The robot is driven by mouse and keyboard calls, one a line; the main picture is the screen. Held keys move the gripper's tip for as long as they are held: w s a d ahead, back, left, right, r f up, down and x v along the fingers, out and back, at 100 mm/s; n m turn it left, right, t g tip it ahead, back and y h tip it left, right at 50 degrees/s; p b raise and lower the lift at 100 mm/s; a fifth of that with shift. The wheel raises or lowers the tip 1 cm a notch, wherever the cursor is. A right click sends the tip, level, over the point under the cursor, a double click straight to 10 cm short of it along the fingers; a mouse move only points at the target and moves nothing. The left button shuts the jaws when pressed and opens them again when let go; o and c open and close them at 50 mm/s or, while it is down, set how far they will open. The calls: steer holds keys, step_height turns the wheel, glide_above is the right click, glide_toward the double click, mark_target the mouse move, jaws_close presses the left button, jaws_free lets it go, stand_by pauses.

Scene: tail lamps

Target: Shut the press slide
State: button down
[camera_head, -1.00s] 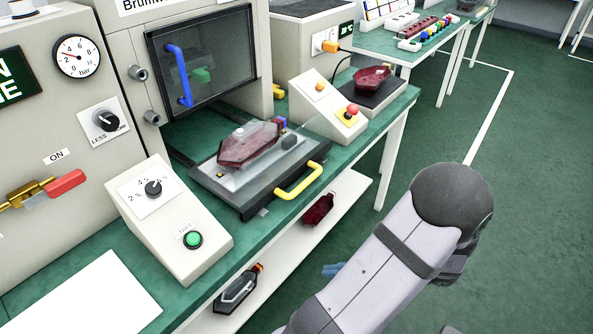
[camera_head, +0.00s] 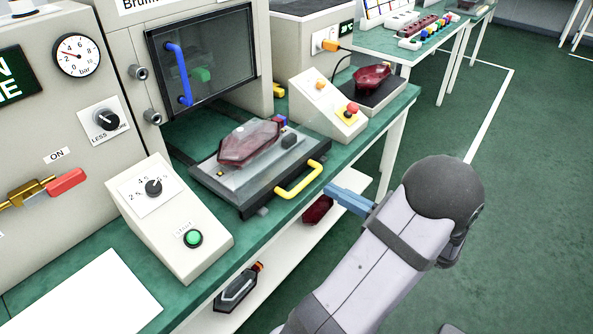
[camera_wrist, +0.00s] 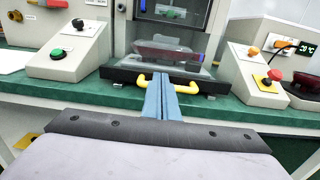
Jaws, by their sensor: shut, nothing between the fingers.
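The press slide (camera_head: 205,172) is pulled out in front of the press, with a red tail lamp (camera_head: 250,143) lying on it. Its yellow handle (camera_head: 299,179) faces outward over the bench's front edge; the handle also shows in the wrist view (camera_wrist: 184,87). My gripper (camera_head: 332,192) has blue fingers, shut and empty, just to the right of and below the handle in the head view. In the wrist view the shut fingers (camera_wrist: 161,84) point at the slide's front and overlap the handle's middle. I cannot tell whether they touch it.
The press window (camera_head: 203,65) with a blue handle stands above and behind the slide. A start-button box (camera_head: 167,220) is left of the slide, and a red-button box (camera_head: 328,108) is right. More lamps lie on the lower shelf (camera_head: 284,262).

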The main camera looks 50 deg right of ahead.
steer(key=p, duration=0.1)
glide_toward(259, 151)
steer(key=shift+s+d+f, duration=0.15)
steer(key=shift+s, duration=1.1)
steer(key=shift+w, duration=0.45)
steer(key=w+b, duration=0.4)
steer(key=w, duration=2.2)
steer(key=shift+w+f, duration=0.1)
steer(key=shift+s, duration=0.2)
steer(key=shift+s, duration=0.1)
steer(key=s+b, duration=0.1)
steer(key=s, duration=1.2)
steer(key=shift+s+b, duration=0.3)
steer(key=shift+s, duration=0.05)
